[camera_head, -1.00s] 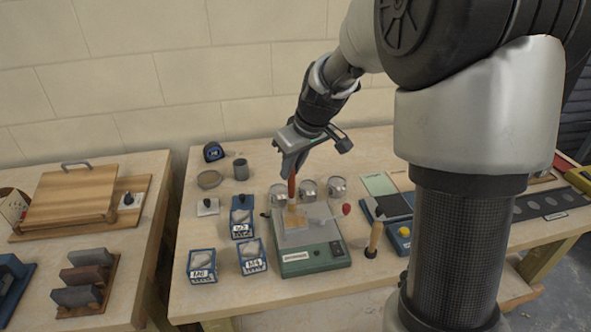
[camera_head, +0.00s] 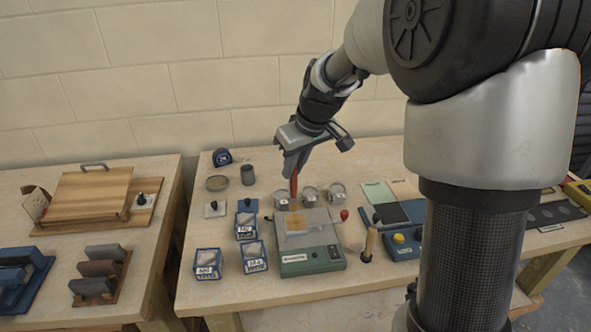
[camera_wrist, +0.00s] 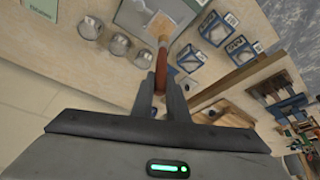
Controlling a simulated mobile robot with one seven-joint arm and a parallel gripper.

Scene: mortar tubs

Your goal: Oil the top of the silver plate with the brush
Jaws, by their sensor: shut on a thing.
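The silver plate (camera_head: 323,230) forms the flat top of a green device (camera_head: 312,262) on the middle table; it also shows at the top of the wrist view (camera_wrist: 133,15). My gripper (camera_head: 293,168) is above the plate's back part, shut on the brush's red-brown handle (camera_wrist: 161,70). The brush points down, and its pale bristle end (camera_wrist: 161,27) is over the plate in the wrist view. A tan patch lies at the plate's left part in the head view. I cannot tell whether the bristles touch the plate.
Several glass jars (camera_head: 309,194) stand just behind the device. Blue boxes (camera_head: 255,257) are left of it. The table's front strip is clear.

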